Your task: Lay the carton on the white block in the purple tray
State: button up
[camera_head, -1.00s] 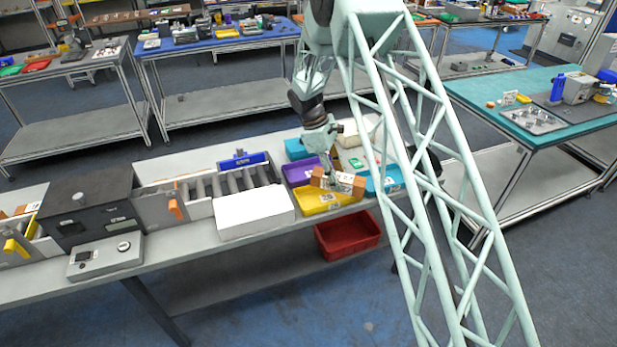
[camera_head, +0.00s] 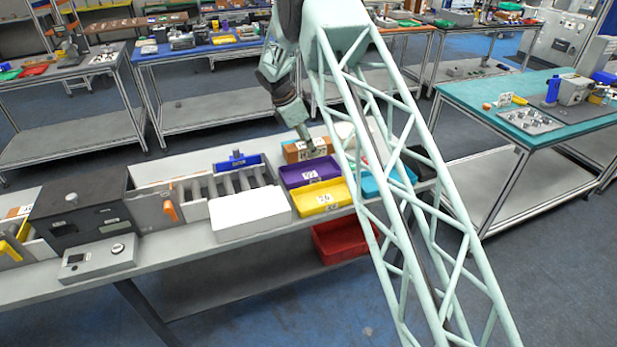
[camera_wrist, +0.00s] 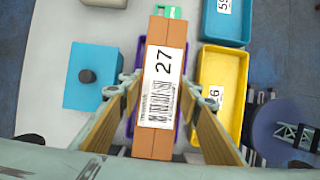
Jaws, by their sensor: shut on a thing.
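The carton (camera_head: 305,149) is a brown box with a white label. In the wrist view the label on the carton (camera_wrist: 160,90) reads 27, above a barcode. My gripper (camera_head: 304,137) is shut on the carton, with a finger on each long side in the wrist view. The large white block (camera_head: 250,213) has a bare top.
A yellow tray (camera_head: 321,198) stands just in front of the purple one, and a red bin (camera_head: 345,240) is below the table edge. A teal tray (camera_head: 386,184) is to the right. A teal box (camera_wrist: 93,95) with a black knob is left of the carton in the wrist view.

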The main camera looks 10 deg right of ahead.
aim_at(299, 146)
dwell(0.3)
jog(key=shift+f+b, duration=0.3)
jog(key=shift+f, duration=2.8)
jog(key=shift+f, duration=1.85)
jog(key=shift+f, duration=0.15)
jog(key=o, duration=0.8)
jog(key=shift+p+v, duration=0.35)
jog(key=shift+v, duration=5.75)
